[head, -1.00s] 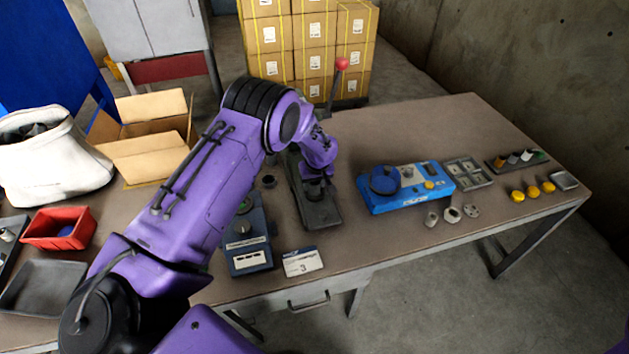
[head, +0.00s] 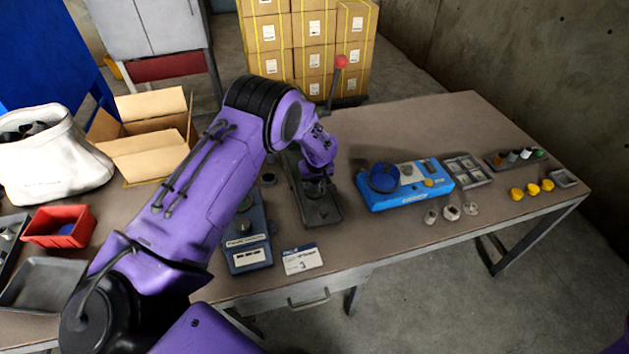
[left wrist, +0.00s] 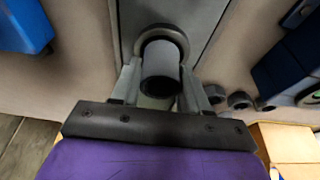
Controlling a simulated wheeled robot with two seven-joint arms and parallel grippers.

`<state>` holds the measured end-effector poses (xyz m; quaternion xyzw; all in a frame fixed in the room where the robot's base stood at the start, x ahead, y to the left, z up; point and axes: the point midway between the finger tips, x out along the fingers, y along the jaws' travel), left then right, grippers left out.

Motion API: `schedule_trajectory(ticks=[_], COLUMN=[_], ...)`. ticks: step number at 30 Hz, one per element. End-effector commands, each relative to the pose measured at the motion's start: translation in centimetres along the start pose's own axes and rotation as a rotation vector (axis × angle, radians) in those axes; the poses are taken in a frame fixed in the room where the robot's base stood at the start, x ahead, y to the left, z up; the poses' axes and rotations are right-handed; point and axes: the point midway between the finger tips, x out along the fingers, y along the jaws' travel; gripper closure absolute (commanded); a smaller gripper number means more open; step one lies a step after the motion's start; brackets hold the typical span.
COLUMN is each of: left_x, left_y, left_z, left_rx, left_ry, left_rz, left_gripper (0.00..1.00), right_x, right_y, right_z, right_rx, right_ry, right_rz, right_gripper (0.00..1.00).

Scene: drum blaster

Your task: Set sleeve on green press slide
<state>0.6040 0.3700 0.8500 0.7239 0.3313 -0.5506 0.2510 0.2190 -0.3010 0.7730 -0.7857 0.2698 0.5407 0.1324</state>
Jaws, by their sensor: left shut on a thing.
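My left gripper (left wrist: 160,85) is shut on a grey cylindrical sleeve (left wrist: 161,59), which stands between its two fingers in the left wrist view. A dark round ring (left wrist: 176,33) shows around or behind the far end of the sleeve; I cannot tell whether they touch. In the head view the left gripper (head: 317,186) is low over the dark grey press base (head: 322,212), and the wrist hides most of the sleeve. A green slide is not clearly visible; only a faint greenish patch shows under the sleeve in the left wrist view. My right gripper is not in view.
A lever with a red knob (head: 341,62) rises behind the wrist. A dark blue device (head: 247,235) stands close left of the press, and a bright blue fixture (head: 405,187) stands to the right. Small metal parts (head: 451,212) lie near the front edge. The back right tabletop is clear.

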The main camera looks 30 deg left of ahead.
Motion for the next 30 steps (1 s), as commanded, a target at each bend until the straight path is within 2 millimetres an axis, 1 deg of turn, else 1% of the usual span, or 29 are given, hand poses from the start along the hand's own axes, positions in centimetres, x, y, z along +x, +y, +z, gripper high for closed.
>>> schedule_trajectory(ticks=[11, 28, 29, 30], left_x=[0.0, 1.1, 1.1, 1.0], left_y=[0.0, 0.0, 0.0, 0.0], left_z=[-0.1, 0.2, 0.2, 0.2], left_rx=[0.000, 0.000, 0.000, 0.000], left_ry=[0.001, 0.001, 0.001, 0.001], left_rz=[0.001, 0.001, 0.001, 0.001], left_gripper=[1.00, 1.00, 0.49, 0.45], right_x=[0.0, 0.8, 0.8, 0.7], right_y=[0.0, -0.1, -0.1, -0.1], right_z=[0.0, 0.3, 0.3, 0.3], right_rx=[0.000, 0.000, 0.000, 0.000], right_ry=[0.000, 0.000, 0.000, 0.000], right_rz=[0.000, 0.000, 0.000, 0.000], right_gripper=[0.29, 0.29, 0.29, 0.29])
